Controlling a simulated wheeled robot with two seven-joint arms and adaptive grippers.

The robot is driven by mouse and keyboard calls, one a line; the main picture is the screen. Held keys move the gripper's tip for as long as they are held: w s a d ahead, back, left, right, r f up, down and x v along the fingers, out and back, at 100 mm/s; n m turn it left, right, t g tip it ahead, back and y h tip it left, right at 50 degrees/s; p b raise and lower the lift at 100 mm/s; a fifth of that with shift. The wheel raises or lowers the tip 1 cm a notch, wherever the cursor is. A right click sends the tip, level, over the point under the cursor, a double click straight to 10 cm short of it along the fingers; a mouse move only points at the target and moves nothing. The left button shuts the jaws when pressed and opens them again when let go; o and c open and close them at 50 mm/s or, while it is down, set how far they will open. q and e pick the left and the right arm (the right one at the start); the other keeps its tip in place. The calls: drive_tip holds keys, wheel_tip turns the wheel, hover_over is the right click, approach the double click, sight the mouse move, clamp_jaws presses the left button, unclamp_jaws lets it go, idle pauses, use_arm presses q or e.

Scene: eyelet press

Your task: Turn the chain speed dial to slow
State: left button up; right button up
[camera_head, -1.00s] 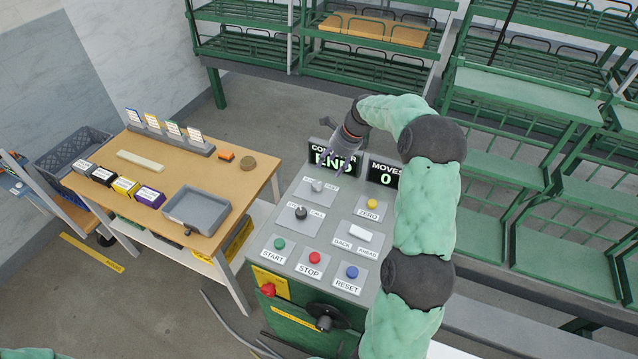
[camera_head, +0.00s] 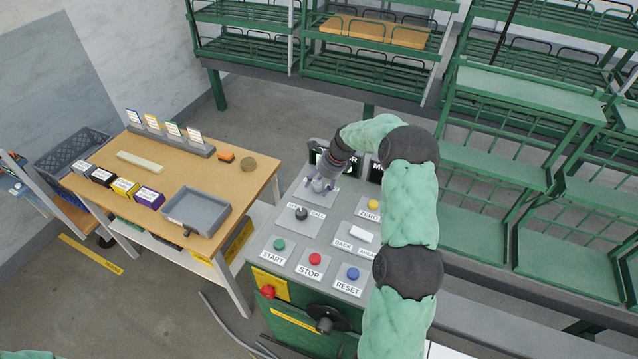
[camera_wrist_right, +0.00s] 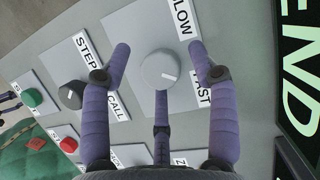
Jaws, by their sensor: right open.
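The chain speed dial is a round light grey knob (camera_wrist_right: 161,70) with a white pointer line, on a grey plate of the control panel. Its labels read SLOW (camera_wrist_right: 182,17) and FAST (camera_wrist_right: 201,88); the pointer line is towards the FAST side. In the head view the dial (camera_head: 317,186) is partly covered by my right gripper (camera_head: 319,181). The right gripper (camera_wrist_right: 160,62) is open, with purple fingers on both sides of the dial and another below it. Gaps show between the side fingers and the dial. My left gripper is out of view.
A black step/call knob (camera_head: 301,213) sits just in front of the dial. Start (camera_head: 279,244), stop (camera_head: 315,259), reset (camera_head: 352,272) and zero (camera_head: 373,204) buttons and a white rocker (camera_head: 361,236) share the panel. Display screens (camera_wrist_right: 298,75) stand behind it.

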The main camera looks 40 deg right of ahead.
drive_tip(key=c, duration=1.1)
drive_tip(key=shift+r, duration=0.1)
drive_tip(key=shift+d+n, duration=0.1)
drive_tip(key=shift+n, duration=0.3)
drive_tip(key=shift+w+r+n+g+y+p, duration=0.15)
drive_tip(key=shift+n+g+y+p, duration=0.2)
drive_tip(key=shift+n+p, duration=0.5)
drive_tip(key=n+g, duration=0.1)
drive_tip(key=n, duration=0.3)
drive_tip(key=shift+w+y+p, duration=0.15)
drive_tip(key=shift+y+p, duration=0.2)
drive_tip(key=shift+p, duration=0.05)
drive_tip(key=n+g, duration=0.1)
drive_tip(key=n, duration=0.2)
drive_tip(key=shift+w+n+g, duration=0.1)
drive_tip(key=shift+n+g, duration=0.15)
drive_tip(key=shift+w+n+g, duration=0.1)
drive_tip(key=shift+n+g, duration=0.7)
drive_tip(key=shift+n, duration=1.2)
